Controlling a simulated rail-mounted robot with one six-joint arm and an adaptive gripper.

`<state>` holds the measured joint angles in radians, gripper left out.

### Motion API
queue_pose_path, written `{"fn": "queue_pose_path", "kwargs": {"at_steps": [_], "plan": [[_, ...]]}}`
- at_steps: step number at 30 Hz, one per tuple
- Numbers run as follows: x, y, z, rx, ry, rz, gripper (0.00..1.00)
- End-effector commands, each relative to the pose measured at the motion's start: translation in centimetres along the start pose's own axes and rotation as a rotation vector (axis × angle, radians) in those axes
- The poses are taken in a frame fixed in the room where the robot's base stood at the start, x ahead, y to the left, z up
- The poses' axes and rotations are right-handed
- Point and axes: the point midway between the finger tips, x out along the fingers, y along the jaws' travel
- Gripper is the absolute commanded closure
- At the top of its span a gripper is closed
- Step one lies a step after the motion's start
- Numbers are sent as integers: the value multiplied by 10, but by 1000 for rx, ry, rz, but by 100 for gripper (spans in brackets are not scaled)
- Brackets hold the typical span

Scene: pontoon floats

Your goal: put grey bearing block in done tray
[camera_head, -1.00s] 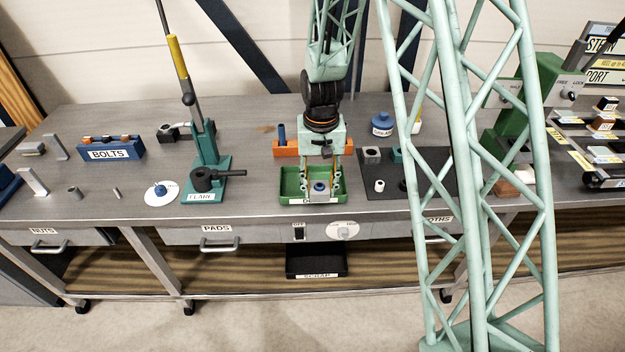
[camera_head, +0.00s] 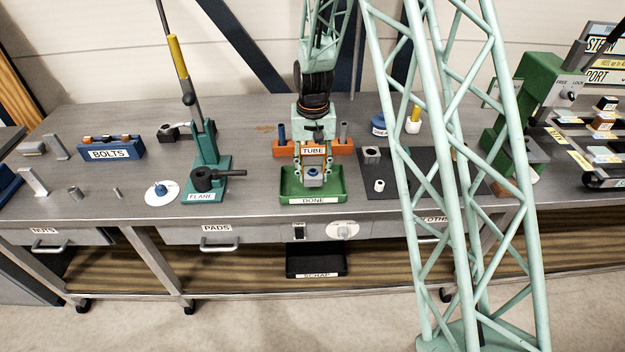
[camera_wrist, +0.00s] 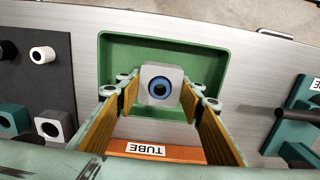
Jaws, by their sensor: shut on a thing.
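The grey bearing block (camera_head: 313,179), with a blue ring in its bore, is between the fingers of my gripper (camera_head: 313,174). In the wrist view my gripper (camera_wrist: 161,97) is shut on the grey block (camera_wrist: 176,75) from both sides. The block is over or inside the green done tray (camera_head: 340,196), within its rim in the head view; whether it touches the tray floor I cannot tell. The tray also shows behind the block in the wrist view (camera_wrist: 215,50).
An orange tube holder (camera_head: 343,147) stands just behind the tray. A dark mat (camera_head: 400,183) to the right bears another grey block (camera_head: 371,154) and a white ring (camera_head: 379,185). The teal flare press (camera_head: 215,165) stands left. The bench front edge is close before the tray.

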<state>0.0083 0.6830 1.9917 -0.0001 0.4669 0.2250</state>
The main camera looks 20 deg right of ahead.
Motion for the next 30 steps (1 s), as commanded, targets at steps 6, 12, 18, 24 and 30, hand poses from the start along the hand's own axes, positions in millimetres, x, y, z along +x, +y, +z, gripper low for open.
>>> {"fn": "queue_pose_path", "kwargs": {"at_steps": [6,12,18,24,30], "plan": [[11,-2,-6,0,-1,0,81],[30,-2,-7,0,-1,0,81],[35,-2,-7,0,0,0,81],[35,-2,-7,0,0,0,81],[39,-2,-7,0,0,0,81]]}}
